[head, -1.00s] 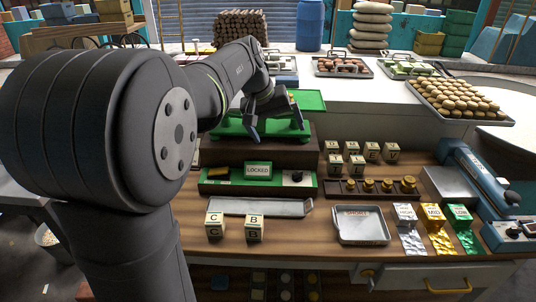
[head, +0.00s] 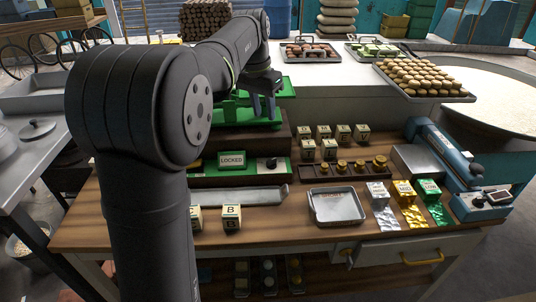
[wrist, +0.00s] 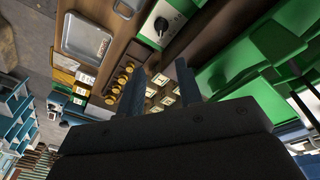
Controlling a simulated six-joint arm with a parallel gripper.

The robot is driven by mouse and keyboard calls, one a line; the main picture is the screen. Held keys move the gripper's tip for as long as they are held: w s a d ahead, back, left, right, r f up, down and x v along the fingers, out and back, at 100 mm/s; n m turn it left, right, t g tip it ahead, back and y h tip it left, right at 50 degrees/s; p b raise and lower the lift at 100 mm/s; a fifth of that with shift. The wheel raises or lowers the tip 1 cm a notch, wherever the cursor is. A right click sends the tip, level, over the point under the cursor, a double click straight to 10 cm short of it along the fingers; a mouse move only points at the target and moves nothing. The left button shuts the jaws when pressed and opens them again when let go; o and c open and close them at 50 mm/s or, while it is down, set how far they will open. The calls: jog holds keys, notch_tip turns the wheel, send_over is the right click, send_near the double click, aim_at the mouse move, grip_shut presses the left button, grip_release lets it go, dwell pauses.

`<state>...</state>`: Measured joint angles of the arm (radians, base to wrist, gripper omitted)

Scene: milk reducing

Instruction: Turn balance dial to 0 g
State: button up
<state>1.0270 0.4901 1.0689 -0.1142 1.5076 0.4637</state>
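The black balance dial (head: 271,163) sits on a pale plate at the right end of the green panel (head: 210,180). The dial also shows in the wrist view (wrist: 161,25), near the top. Its setting is too small to read. A sign (head: 231,159) reading "LOCKED" stands to its left. The green balance (head: 235,115) stands on a dark block behind the panel. My gripper (head: 263,108) points down beside the right part of the balance, above and behind the dial. In the wrist view its two fingers (wrist: 163,86) are apart with nothing held between them.
Lettered cubes (head: 325,132) and a rack of brass weights (head: 345,168) stand right of the dial. A metal tray (head: 336,206) and silver, gold and green packets (head: 405,190) lie in front. A long metal trough (head: 240,196) lies before the panel.

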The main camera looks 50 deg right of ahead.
jog(key=d+m+y, duration=0.1)
jog(key=d+m, duration=0.1)
jog(key=m, duration=0.2)
send_near(272, 163)
jog(key=shift+t, duration=0.4)
jog(key=f, duration=0.7)
jog(key=shift+s+d+f, duration=0.1)
jog(key=shift+d+f, duration=0.25)
jog(key=shift+c, duration=0.2)
grip_shut()
